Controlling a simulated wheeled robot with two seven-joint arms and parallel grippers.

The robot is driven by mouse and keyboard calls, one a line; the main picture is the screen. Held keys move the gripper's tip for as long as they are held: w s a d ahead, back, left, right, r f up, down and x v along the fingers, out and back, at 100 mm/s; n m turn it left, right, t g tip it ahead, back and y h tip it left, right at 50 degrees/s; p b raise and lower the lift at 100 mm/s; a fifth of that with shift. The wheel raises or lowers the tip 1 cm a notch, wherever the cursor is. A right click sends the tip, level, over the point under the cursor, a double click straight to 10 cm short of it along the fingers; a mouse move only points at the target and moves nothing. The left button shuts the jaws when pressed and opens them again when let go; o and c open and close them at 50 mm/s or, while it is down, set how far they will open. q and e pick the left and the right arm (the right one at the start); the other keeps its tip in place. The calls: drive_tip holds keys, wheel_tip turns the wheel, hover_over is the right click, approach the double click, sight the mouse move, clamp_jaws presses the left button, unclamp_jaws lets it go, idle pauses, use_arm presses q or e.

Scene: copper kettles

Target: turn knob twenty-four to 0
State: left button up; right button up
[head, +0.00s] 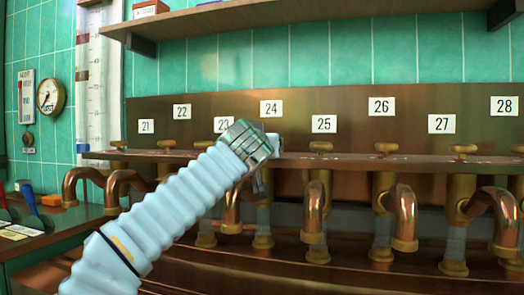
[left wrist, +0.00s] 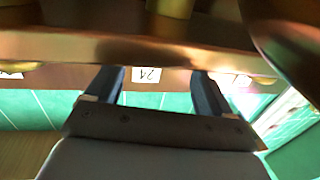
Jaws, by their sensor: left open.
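The label 24 (head: 271,108) is on the copper back panel, in the row of numbered labels. Knob twenty-four is hidden behind my left gripper (head: 270,150) in the head view, so its setting cannot be read. My left gripper is at the rail just below the label. In the left wrist view, which is upside down, my left gripper (left wrist: 156,88) has its two dark fingers spread apart. The label 24 also shows between them (left wrist: 146,75). No knob is visible between the fingers. My right gripper is not in view.
Brass knobs such as the one under 25 (head: 321,147) and the one under 26 (head: 386,147) stand along the rail. Copper pipes (head: 313,205) curve down below it. A wooden shelf (head: 330,14) hangs above. A gauge (head: 51,96) is at the left.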

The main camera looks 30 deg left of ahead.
use_arm(q)
drive_tip(key=b+v, duration=0.1)
drive_tip(key=v, duration=0.7)
drive_tip(key=shift+s, duration=0.3)
drive_tip(key=shift+d, duration=0.1)
